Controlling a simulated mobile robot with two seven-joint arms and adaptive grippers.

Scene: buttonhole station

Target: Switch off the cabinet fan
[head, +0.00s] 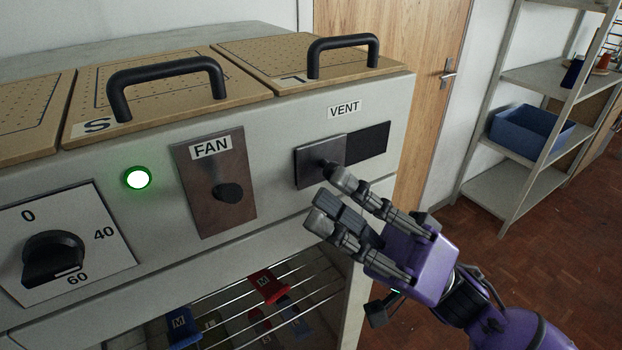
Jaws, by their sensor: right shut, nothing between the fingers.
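The cabinet fan switch is a brown metal plate (196,200) labelled FAN, with a black toggle or knob (228,193) low on its right side. A round green lamp (138,178) to the left of the plate is lit. My right gripper (328,198) is shut and empty. Its fingertips are in front of the cabinet, right of the FAN plate and just below the VENT slider (309,162). I cannot tell whether a fingertip touches the slider's knob. The fan toggle is uncovered. My left gripper is not in view.
The VENT slider has a dark opening (368,143) at its right. A dial (55,258) marked 0, 40, 60 is at the left. Handled lids (150,90) top the cabinet. A wire rack (300,290) with coloured items lies below. Shelves with a blue bin (530,130) stand right.

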